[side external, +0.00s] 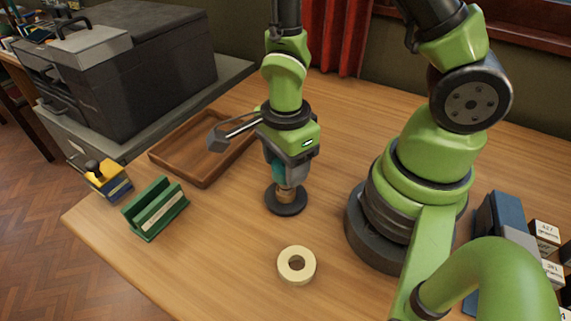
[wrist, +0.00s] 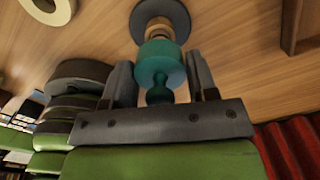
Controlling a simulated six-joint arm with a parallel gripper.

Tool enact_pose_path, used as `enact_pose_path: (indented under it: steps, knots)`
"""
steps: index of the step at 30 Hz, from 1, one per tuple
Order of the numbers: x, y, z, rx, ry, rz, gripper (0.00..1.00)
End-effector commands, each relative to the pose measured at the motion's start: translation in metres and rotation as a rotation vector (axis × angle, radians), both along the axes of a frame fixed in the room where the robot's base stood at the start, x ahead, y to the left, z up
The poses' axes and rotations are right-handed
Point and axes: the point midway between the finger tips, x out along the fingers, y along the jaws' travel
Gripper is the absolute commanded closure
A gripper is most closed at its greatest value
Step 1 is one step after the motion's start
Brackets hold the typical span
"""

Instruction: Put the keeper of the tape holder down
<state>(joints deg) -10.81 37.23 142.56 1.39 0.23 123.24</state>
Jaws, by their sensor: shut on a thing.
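My gripper (side external: 290,176) points down and is shut on the teal keeper (wrist: 162,62), a round piece with a knob on its jaw side. In the wrist view the keeper sits between the two fingers (wrist: 160,85). Directly below it is the tape holder, with a dark round base (side external: 285,204) and a short wooden post (side external: 287,193); its base also shows in the wrist view (wrist: 160,12). The keeper lines up with the post, but I cannot tell whether it touches it. In the side view the fingers partly hide the keeper.
A cream tape roll (side external: 297,277) lies flat on the table in front of the holder. A wooden tray (side external: 205,182), a green slotted block (side external: 155,212) and a yellow-and-blue stamp-like item (side external: 108,180) are to the left. Small boxes (side external: 545,235) stand at the right.

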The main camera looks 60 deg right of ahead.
Motion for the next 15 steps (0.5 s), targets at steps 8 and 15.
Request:
enact_pose_path:
  steps: [8,15]
  knots:
    - [0.0,0.001,0.0,0.0,0.0,0.003,0.7]
    - [0.027,0.045,0.01,0.004,-0.007,0.187,0.7]
